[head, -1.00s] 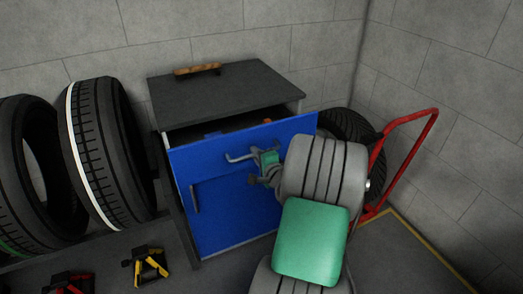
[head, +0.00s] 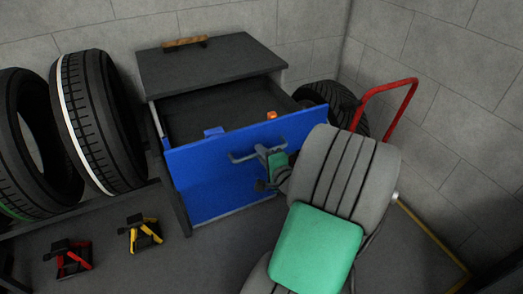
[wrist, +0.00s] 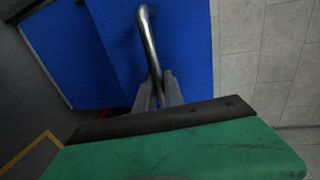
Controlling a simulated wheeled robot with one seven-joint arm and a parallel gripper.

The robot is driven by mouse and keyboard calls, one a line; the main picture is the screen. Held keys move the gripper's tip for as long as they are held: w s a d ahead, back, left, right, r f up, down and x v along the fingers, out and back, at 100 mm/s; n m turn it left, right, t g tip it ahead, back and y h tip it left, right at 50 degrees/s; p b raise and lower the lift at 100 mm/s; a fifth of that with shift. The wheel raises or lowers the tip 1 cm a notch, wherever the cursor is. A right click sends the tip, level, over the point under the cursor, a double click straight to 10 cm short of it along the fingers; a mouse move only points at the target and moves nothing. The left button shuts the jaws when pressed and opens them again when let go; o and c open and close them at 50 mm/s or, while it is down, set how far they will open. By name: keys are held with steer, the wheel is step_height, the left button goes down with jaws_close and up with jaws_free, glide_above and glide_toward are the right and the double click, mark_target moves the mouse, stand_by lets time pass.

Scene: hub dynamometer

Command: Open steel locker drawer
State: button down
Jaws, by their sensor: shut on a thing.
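The steel locker (head: 215,62) has a dark grey top and a blue front, and stands against the back wall. Its upper drawer (head: 205,170) is pulled well out, and its dark inside shows from above. The metal bar handle (head: 291,143) runs across the blue drawer front. My gripper (head: 264,158) is shut on this handle at the front of the drawer. In the wrist view the fingers (wrist: 158,95) close around the handle bar (wrist: 149,40). My own arm hides the right end of the drawer front and the floor below it.
A blue item (head: 214,131) and an orange item (head: 271,115) lie in the drawer. Tyres (head: 98,120) stand at left, another tyre (head: 331,101) and a red-handled cart (head: 388,87) at right. Red (head: 70,260) and yellow (head: 141,234) stands are on the floor at left.

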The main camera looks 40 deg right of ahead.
steer(key=shift+a, duration=0.1)
steer(key=c, duration=1.5)
jaws_free()
steer(key=shift+o, duration=0.2)
steer(key=v, duration=0.7)
steer(key=shift+s, duration=0.4)
steer(key=shift+a+p, duration=0.1)
steer(key=shift+p, duration=0.2)
